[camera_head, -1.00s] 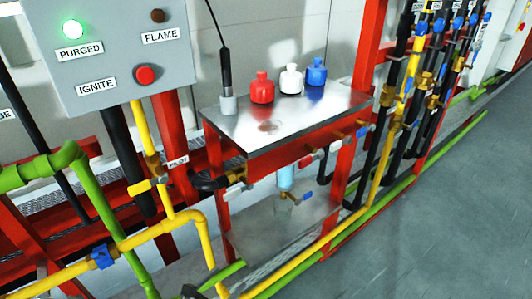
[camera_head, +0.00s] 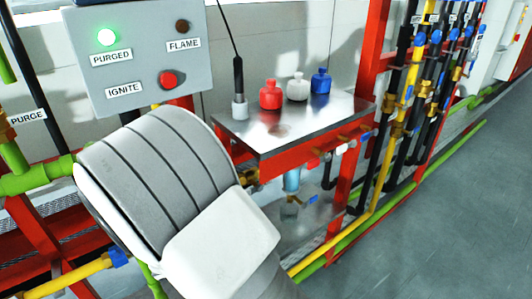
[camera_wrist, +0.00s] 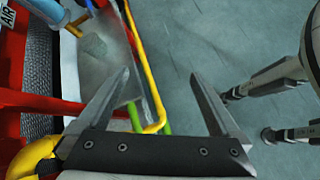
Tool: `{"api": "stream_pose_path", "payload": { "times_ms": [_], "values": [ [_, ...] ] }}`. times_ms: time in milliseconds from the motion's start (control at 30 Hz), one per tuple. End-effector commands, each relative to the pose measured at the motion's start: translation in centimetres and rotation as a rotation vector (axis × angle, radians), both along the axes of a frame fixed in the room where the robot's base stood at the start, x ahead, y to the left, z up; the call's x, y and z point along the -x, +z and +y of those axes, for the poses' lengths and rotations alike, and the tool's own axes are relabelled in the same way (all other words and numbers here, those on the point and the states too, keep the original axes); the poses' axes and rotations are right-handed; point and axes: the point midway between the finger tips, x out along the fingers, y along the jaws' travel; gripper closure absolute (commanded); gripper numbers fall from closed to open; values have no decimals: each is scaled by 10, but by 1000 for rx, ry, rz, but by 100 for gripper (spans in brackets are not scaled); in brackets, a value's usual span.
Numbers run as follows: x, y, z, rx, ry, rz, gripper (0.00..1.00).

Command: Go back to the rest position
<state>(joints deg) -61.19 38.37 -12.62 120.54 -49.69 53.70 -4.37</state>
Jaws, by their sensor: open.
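My gripper (camera_wrist: 160,92) shows in the wrist view with its two fingers spread wide apart and nothing between them. It points down toward the grey floor, beside a yellow pipe (camera_wrist: 145,65) and a metal shelf (camera_wrist: 98,55). In the head view my white and grey arm covers the lower left middle, and the gripper itself is hidden there.
A grey control box (camera_head: 145,70) has a lit green PURGED lamp, a dark FLAME lamp and a red IGNITE button. A metal table (camera_head: 300,125) holds red (camera_head: 271,95), white (camera_head: 297,87) and blue (camera_head: 320,81) bottles. Valved pipes line the right; the floor (camera_head: 460,220) there is clear.

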Motion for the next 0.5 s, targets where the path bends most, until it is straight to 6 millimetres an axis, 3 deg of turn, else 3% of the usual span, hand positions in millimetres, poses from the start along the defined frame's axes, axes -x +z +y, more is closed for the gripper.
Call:
{"api": "stream_pose_path", "payload": {
  "times_ms": [100,500],
  "values": [
    [0,30,-23,-128,-164,-24,0],
    [22,116,-89,-523,-644,-138,0]
  ]
}}
